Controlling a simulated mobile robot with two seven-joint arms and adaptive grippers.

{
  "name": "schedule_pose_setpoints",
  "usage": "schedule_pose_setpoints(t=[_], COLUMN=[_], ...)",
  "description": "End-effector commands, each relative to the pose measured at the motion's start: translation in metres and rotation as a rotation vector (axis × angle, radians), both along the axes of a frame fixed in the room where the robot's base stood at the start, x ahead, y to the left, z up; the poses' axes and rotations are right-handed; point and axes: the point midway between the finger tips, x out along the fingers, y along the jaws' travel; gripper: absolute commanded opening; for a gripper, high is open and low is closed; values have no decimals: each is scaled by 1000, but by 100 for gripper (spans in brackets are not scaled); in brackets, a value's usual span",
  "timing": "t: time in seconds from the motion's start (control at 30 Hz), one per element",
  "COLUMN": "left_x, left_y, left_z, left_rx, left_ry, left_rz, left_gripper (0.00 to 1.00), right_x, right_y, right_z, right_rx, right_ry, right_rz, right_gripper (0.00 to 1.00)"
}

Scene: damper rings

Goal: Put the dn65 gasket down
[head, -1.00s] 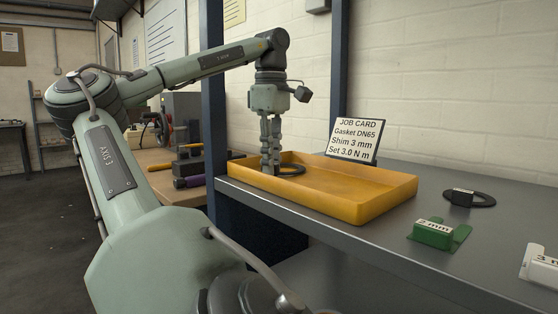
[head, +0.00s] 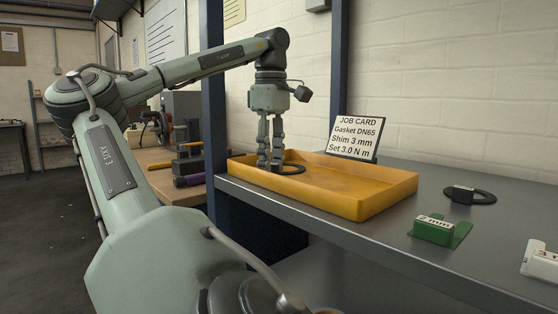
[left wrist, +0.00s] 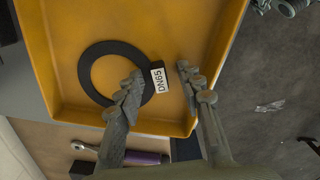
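The DN65 gasket (head: 293,170) is a flat black ring with a white-labelled tag. It lies on the floor of the yellow tray (head: 362,206), near the tray's left end. In the left wrist view the ring (left wrist: 84,76) is whole, and its DN65 tag (left wrist: 160,79) sits between the fingers. My left gripper (head: 270,166) points down into the tray with its fingers apart. In the left wrist view the gripper (left wrist: 160,75) has a gap between the tag and the right finger; the left finger overlaps the ring's edge in the picture. My right gripper is not in view.
The job card (head: 356,137) stands behind the tray. On the grey bench to the right are another black ring (head: 484,198), a green 2 mm block (head: 433,231) and a white block (head: 541,262). A dark post (head: 214,110) stands left of the tray. Tools lie on the wooden bench beyond.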

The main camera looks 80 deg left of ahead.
Motion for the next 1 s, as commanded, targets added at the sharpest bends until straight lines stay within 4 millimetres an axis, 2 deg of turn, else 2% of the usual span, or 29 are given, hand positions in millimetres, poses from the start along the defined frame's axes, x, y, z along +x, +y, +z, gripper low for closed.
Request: schedule_pose_setpoints(t=[0.17, 0.27, 0.7, 0.83, 1.0], left_x=[0, 0, 0, -1, 0], left_y=[0, 1, 0, 0, 0], left_z=[2, 10, 96, 111, 120], left_rx=[0, 1, 3, 1, 1], left_ry=[0, 1, 4, 3, 1], left_rz=[0, 2, 5, 5, 0], left_gripper=[37, 37, 37, 37, 37], right_x=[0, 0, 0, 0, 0], right_y=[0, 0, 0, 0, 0], right_z=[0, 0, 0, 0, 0], right_rx=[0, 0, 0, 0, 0], right_ry=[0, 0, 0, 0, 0], right_rz=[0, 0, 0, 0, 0], right_gripper=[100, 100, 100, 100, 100])
